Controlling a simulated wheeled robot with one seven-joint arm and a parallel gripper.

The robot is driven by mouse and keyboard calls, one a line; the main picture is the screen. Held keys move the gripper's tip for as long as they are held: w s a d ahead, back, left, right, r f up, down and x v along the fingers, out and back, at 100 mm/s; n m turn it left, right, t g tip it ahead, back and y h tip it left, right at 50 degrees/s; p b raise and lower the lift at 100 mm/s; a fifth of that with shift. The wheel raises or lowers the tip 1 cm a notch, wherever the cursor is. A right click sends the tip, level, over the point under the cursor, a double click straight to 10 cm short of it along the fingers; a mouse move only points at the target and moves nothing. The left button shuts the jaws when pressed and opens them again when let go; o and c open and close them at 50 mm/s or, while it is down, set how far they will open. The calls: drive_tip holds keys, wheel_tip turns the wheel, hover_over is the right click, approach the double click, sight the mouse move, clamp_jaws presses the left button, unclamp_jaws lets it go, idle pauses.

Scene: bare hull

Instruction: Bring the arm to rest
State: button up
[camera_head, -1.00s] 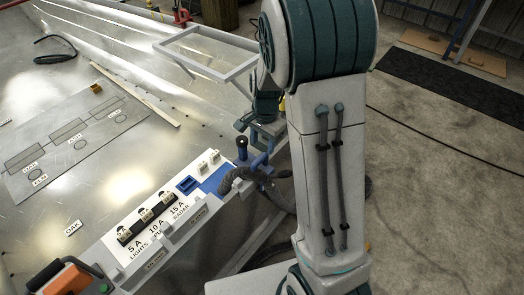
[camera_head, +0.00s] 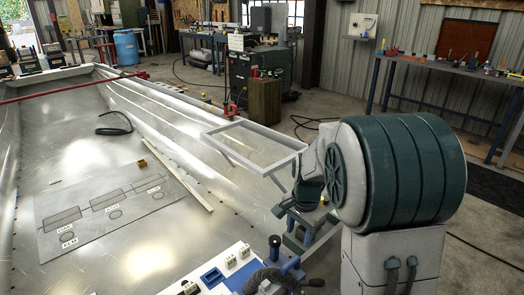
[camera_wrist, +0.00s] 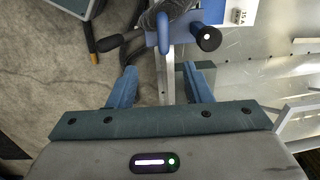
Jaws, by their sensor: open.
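My arm is folded at the right of the head view, its large teal joint in front. My gripper (camera_head: 297,232) hangs beyond it, partly hidden, just above the blue fitting (camera_head: 292,270) on the panel's end. In the wrist view the two blue fingers of my gripper (camera_wrist: 162,86) stand well apart, with nothing held. A grey metal bar (camera_wrist: 168,72) shows past the gap between them. The blue fitting (camera_wrist: 190,17), with a black knob and a grey hose, lies ahead of the fingertips, apart from them.
The white panel (camera_head: 186,289) is at the bottom edge. A grey open frame (camera_head: 268,126) juts out close to my gripper. The metal hull floor (camera_head: 130,245) carries a grey template sheet (camera_head: 90,240). A workbench (camera_head: 450,68) stands at the back right, beyond open concrete floor.

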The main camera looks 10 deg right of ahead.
drive_tip(key=s+r+n+t+p, duration=0.2)
drive_tip(key=s+r+n+p, duration=0.5)
drive_tip(key=s+r, duration=0.8)
drive_tip(key=s+a+n, duration=0.1)
drive_tip(key=s+n, duration=0.2)
drive_tip(key=shift+s+r, duration=0.35)
drive_tip(key=shift+s, duration=0.05)
